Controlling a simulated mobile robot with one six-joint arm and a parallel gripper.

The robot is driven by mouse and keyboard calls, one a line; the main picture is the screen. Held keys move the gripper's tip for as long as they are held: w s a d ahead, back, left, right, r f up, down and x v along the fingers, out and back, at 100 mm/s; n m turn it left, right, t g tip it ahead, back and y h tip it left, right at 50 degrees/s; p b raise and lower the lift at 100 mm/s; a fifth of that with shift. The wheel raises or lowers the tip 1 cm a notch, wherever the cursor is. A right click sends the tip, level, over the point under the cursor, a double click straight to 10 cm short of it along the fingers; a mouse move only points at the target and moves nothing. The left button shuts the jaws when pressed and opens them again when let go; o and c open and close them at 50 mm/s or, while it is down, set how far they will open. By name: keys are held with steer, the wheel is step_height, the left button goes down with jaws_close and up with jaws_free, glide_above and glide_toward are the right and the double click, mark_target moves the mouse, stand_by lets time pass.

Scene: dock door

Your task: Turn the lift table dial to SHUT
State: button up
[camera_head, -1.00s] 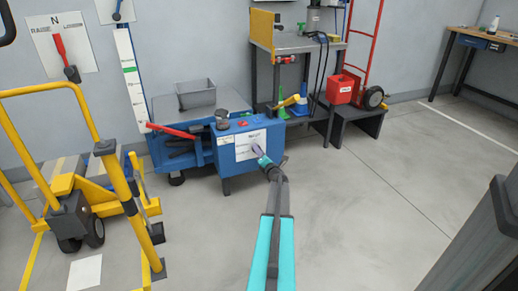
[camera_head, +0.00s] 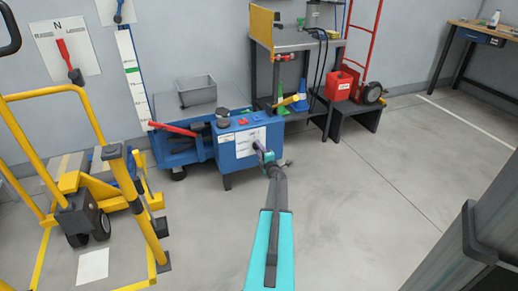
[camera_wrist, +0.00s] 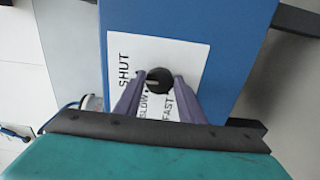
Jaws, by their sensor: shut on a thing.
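The lift table's blue control box (camera_head: 222,152) stands at the middle of the head view, with a white label (camera_head: 243,148) on its front. In the wrist view the label (camera_wrist: 125,45) reads SHUT, SLOW and FAST around a small round black dial (camera_wrist: 159,78). My gripper (camera_wrist: 155,88) has its two purple fingers on either side of the dial, shut on it. A short pale mark shows on the dial's left side; which word it points to is hard to tell. In the head view my gripper (camera_head: 261,151) is at the label and hides the dial.
The lift table (camera_head: 180,112) with a grey bin (camera_head: 196,90) stands behind the box. A red lever (camera_head: 174,129) sticks out at its left. A yellow trolley (camera_head: 85,190) stands at the left. A workbench (camera_head: 300,45) and red hand truck (camera_head: 365,45) are behind.

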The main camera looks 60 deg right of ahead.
stand_by(0.3)
steer(key=o, duration=1)
steer(key=p+v, duration=0.2)
steer(key=v, duration=1.2)
steer(key=shift+w, duration=0.1)
